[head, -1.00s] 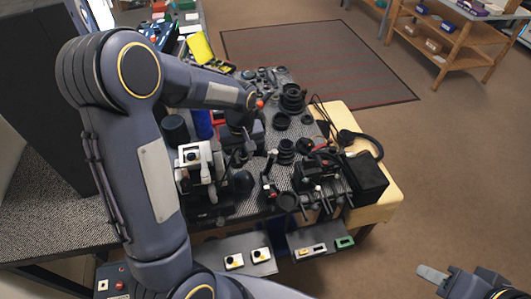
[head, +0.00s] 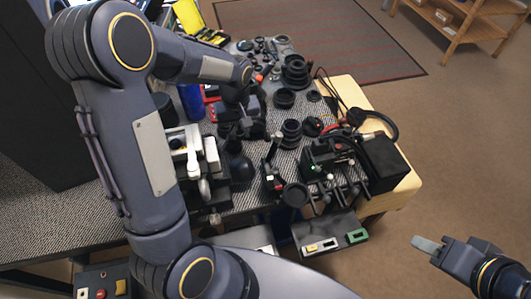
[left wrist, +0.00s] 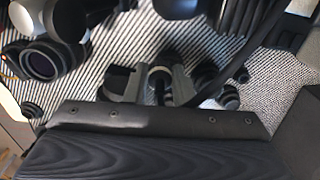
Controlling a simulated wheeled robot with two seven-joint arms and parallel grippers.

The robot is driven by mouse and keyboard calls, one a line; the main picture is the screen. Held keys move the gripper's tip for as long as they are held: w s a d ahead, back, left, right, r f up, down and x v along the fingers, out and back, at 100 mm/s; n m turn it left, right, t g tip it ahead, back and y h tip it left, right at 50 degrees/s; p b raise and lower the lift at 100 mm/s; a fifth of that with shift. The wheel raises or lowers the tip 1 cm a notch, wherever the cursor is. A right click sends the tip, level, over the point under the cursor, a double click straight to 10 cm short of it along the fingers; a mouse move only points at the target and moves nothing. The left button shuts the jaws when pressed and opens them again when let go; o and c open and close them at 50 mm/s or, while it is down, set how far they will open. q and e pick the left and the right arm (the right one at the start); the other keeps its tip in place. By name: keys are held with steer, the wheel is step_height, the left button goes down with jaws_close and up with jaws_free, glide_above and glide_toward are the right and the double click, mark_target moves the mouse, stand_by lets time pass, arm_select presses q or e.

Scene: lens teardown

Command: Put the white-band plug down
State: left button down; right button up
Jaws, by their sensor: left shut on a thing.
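My left gripper (left wrist: 152,86) is shut on a small dark cylindrical plug (left wrist: 160,76) with a pale band, seen between the two fingers in the left wrist view. In the head view, the left arm reaches over the workbench and the gripper (head: 231,103) is low among dark parts; the plug cannot be made out there. Whether the plug touches the surface is unclear. My right gripper (head: 427,243) is over the floor at the lower right, away from the bench. Only one grey finger shape shows clearly.
The patterned workbench (head: 80,214) is crowded. A ring with dark glass (left wrist: 42,62) lies left of the left fingers. A tray (head: 318,232) juts from the front.

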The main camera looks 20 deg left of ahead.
arm_select(q)
step_height(320, 180, down, 10)
stand_by(0.5)
steer(key=c, duration=1.2)
jaws_free()
